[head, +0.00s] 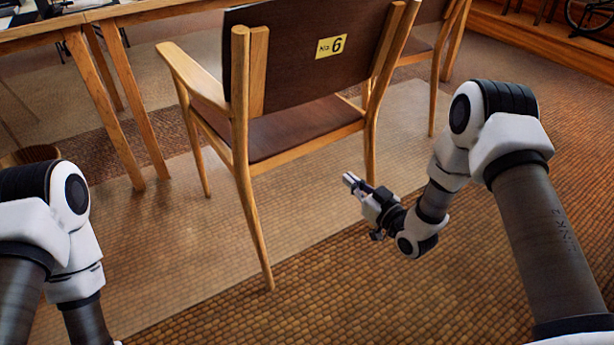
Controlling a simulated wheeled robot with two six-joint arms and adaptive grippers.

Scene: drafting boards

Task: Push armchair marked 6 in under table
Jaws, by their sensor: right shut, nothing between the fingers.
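The armchair marked 6 (290,60) stands upright with its dark brown back towards me. A yellow label (331,46) with a 6 is on the backrest. Its frame is light wood and its seat (285,130) is dark brown. The wooden table (60,25) is at the upper left, beyond and left of the chair, with its legs on the floor. My right gripper (349,180) is shut and empty, low near the chair's rear right leg; I cannot tell if they touch. My left arm shows at the lower left, but its gripper is out of view.
Another wooden chair (425,50) stands just right of the armchair, partly hidden behind it. A wooden ledge (540,38) and a wheel (590,14) are at the upper right. The woven floor (330,290) in front is clear.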

